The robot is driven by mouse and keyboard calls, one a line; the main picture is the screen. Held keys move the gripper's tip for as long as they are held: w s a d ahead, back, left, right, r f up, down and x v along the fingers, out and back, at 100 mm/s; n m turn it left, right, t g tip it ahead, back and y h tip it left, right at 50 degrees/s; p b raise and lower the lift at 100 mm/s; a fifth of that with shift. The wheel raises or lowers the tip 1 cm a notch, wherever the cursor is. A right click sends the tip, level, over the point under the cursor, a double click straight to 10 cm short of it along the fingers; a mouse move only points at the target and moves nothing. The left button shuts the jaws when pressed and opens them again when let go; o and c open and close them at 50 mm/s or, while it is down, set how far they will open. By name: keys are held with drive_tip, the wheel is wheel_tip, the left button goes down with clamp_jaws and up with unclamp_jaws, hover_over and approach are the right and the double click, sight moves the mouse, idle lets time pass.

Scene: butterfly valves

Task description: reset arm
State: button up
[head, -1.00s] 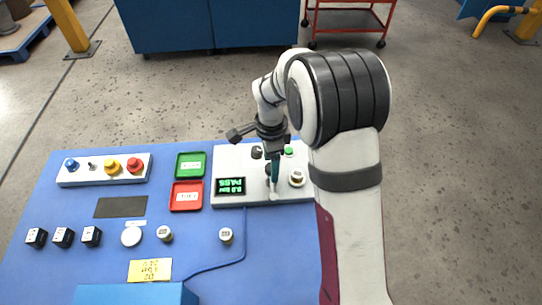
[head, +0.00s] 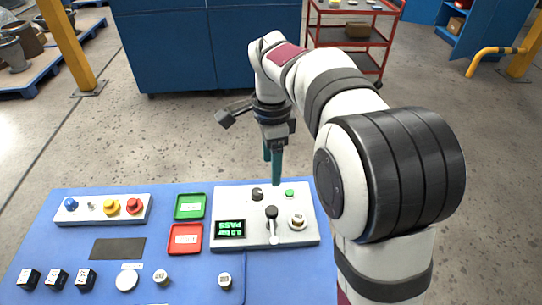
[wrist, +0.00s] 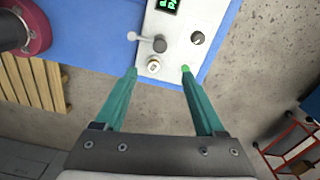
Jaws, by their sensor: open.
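My gripper (head: 272,168) is open and empty, with green fingers pointing down above the back edge of the test panel. In the wrist view my gripper (wrist: 158,72) shows its two fingers spread wide with nothing between them. The white test panel (head: 262,236) lies on the blue table below. It has a lever with a black knob (head: 271,212), a black dial (head: 257,194), a green button (head: 289,193) and a small display (head: 230,228) reading PASS. A round valve piece (head: 297,221) sits at the panel's right.
A green tray (head: 190,206) and a red tray (head: 186,238) lie left of the panel. A button box (head: 103,209) is at the far left. Several small valve parts stand on the blue table (head: 190,272). A red cart (head: 346,44) stands behind on open floor.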

drive_tip(key=s+d+f+n+y, duration=0.1)
drive_tip(key=s+n, duration=0.4)
drive_tip(key=s, duration=0.9)
drive_tip(key=s+d+f+n, duration=0.2)
drive_tip(key=s+n, duration=0.3)
drive_tip(key=s, duration=0.9)
drive_tip(key=shift+y, duration=0.4)
